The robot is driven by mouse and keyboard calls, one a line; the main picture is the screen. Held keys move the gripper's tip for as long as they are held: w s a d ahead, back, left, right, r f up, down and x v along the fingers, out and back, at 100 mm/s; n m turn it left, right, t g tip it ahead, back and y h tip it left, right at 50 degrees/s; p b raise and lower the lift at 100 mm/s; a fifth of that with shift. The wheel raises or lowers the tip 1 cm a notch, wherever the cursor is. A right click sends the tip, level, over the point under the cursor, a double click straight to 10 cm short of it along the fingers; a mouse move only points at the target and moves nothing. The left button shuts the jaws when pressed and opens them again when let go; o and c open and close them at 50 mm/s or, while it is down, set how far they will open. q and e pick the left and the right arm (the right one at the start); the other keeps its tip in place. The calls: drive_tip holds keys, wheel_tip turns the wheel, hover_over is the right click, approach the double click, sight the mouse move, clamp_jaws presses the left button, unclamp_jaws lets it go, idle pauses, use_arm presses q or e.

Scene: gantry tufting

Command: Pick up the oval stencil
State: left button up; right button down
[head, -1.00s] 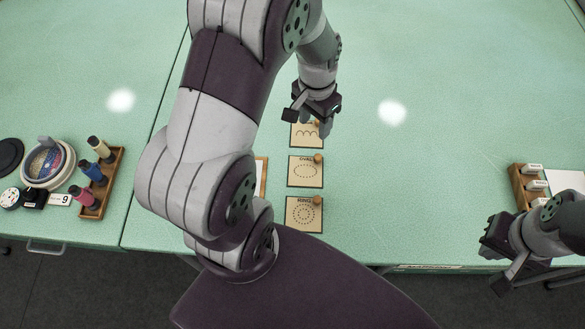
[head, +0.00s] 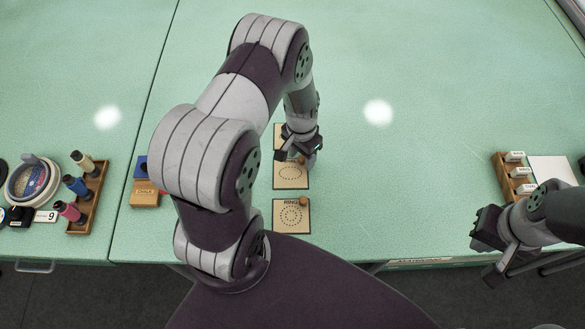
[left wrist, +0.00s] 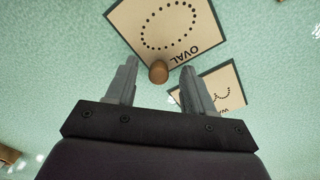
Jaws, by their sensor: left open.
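The oval stencil (head: 290,175) is a square tan card with a dotted oval and a round wooden knob, lying flat on the green table. It also shows in the left wrist view (left wrist: 165,32), where its label reads OVAL. My left gripper (head: 302,158) is just above its knob end. In the left wrist view the fingers (left wrist: 158,78) are open with the wooden knob showing between their tips; whether they touch it I cannot tell. My right gripper (head: 487,250) is over the table's front edge at right, away from the stencils; its jaw state is unclear.
The ring stencil (head: 291,217) lies in front of the oval one. The wave stencil (left wrist: 215,90) lies behind it, partly hidden by my gripper. A chalk box (head: 145,198) and a spool rack (head: 88,205) stand at left; a labelled wooden rack (head: 508,180) stands at right.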

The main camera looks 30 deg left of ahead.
use_arm(q)
clamp_jaws()
